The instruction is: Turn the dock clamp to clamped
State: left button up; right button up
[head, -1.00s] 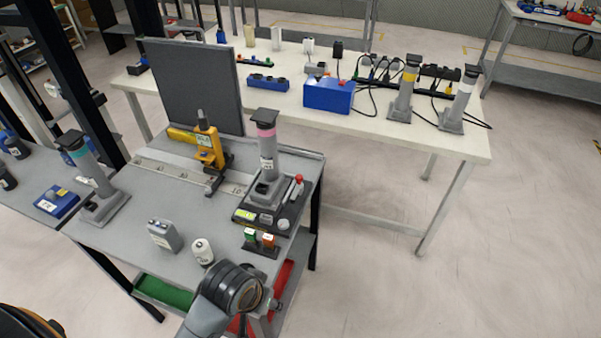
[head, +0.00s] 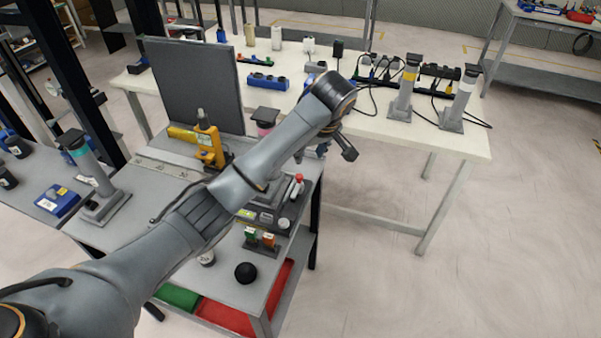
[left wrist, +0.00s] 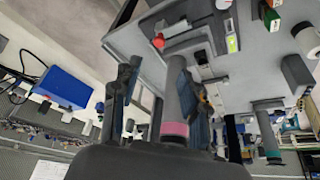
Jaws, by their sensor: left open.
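The dock (head: 284,222) is a dark base on the grey bench, partly hidden behind my left arm. Its red-tipped clamp lever (head: 298,180) shows just right of my arm. A grey column with a pink band (head: 264,129) stands on the dock, mostly covered by my arm. My left gripper (head: 325,150) is right of the column in the head view, above the bench's right edge. In the left wrist view its two fingers (left wrist: 155,95) are apart. The pink-banded column (left wrist: 175,128) shows beside the right finger, and the red lever tip (left wrist: 158,40) lies ahead. Contact cannot be told.
An orange instrument (head: 208,145) and a dark upright panel (head: 195,85) stand behind the dock. A white table (head: 455,150) with cables stands behind; floor to the right is clear.

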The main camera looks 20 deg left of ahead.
aim_at(299, 175)
pick_arm(q)
jog(key=x, duration=0.4)
jog(key=p+x, duration=0.1)
jog(key=x, duration=0.7)
jog(key=shift+w+a+r+p, duration=0.1)
jog(key=shift+w+a+p, duration=0.05)
jog(key=shift+w+p, duration=0.15)
jog(key=shift+w+a+f, duration=0.15)
jog(key=shift+a+f, duration=0.05)
jog(key=shift+f, duration=0.5)
jog(key=shift+c, duration=0.2)
grip_shut()
